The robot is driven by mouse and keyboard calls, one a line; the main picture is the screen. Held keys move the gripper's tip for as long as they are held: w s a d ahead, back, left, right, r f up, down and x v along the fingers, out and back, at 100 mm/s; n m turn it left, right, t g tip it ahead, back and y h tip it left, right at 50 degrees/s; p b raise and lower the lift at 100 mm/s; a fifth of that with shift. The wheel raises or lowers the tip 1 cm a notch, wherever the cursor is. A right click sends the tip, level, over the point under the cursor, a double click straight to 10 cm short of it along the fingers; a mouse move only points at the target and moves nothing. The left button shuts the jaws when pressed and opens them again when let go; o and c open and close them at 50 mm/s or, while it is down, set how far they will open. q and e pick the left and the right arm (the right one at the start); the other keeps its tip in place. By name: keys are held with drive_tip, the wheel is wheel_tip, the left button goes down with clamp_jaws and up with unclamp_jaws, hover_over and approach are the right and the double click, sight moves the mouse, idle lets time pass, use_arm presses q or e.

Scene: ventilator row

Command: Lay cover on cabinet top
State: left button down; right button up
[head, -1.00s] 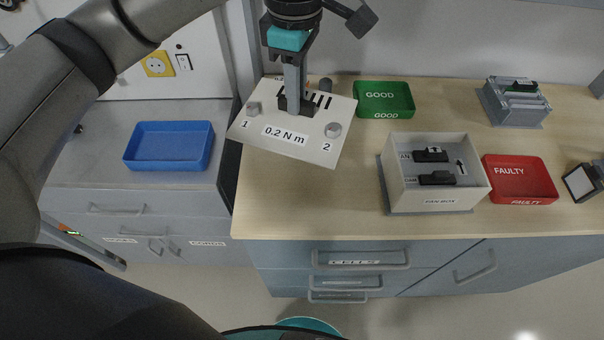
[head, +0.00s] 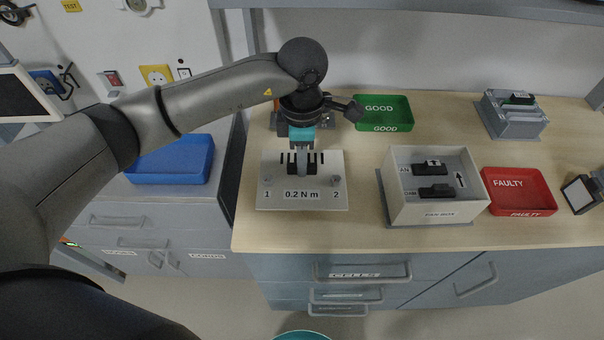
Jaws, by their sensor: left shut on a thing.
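My left gripper (head: 302,168) points down and is shut on the cover's handle. My right gripper is not in view.
Right of the cover stands the open fan box (head: 437,212) with dark parts inside. A green GOOD tray (head: 385,128) is behind, a red FAULTY tray (head: 522,212) further right. A grey fixture (head: 515,122) stands at the back right. A blue tray (head: 170,178) sits on the left counter.

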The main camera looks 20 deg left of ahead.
use_arm(q)
drive_tip(key=shift+f, duration=2.6)
drive_tip(key=shift+f+b, duration=0.2)
drive_tip(key=shift+b, duration=0.2)
drive_tip(key=c, duration=0.8)
unclamp_jaws()
drive_tip(key=shift+r, duration=0.1)
wheel_tip(320, 180, up, 12)
drive_tip(key=shift+r+p, duration=0.1)
drive_tip(key=shift+p, duration=0.3)
